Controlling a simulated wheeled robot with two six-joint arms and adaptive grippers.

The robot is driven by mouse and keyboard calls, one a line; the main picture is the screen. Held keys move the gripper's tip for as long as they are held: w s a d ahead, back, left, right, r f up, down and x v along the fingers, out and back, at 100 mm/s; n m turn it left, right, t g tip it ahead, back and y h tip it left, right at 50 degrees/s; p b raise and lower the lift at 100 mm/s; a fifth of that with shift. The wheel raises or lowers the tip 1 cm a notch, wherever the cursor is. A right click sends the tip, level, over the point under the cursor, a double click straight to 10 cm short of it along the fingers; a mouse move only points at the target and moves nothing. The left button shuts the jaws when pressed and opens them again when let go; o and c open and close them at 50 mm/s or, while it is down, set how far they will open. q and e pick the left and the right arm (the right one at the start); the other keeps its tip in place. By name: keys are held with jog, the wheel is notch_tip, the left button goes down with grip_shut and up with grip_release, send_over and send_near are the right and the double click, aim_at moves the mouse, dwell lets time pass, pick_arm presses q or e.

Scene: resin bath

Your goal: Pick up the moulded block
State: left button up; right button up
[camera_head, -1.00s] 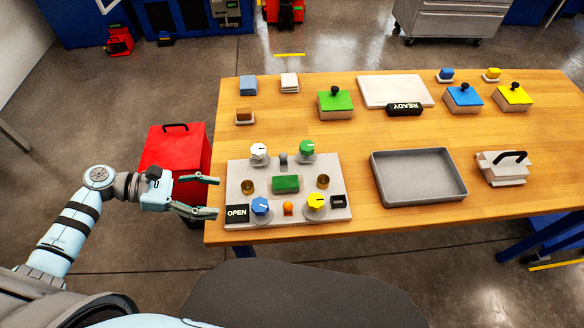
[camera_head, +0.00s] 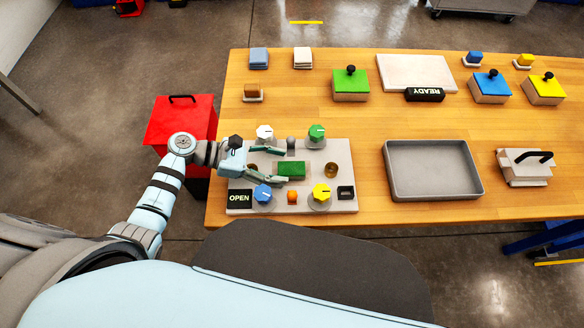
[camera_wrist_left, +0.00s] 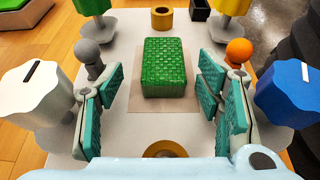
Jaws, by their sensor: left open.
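The green moulded block (camera_head: 292,169) sits on a pale square patch in the middle of the grey fixture plate (camera_head: 335,162). In the left wrist view the block (camera_wrist_left: 165,67) has a woven-looking top and lies ahead, centred between the fingers. My left gripper (camera_head: 283,165) is open and empty. It reaches over the plate from the left, with one finger on the far side of the block and one on the near side. The fingers show gaps to the block in the wrist view. My right gripper is not in view.
Knobs crowd the fingers: white (camera_head: 265,132), green (camera_head: 317,132), blue (camera_head: 263,194) and yellow (camera_head: 321,194). An orange button (camera_head: 292,196), an OPEN sign (camera_head: 239,198) and a brass cup (camera_head: 331,170) are also on the plate. A grey tray (camera_head: 478,190) stands to the right.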

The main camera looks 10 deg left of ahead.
pick_arm(q)
jog(key=shift+w+d+f, duration=0.1)
jog(key=shift+d+f, duration=0.1)
jog(key=shift+d, duration=0.2)
jog(key=shift+s+r, duration=0.1)
jog(key=shift+s, duration=0.1)
jog(key=c, duration=1.3)
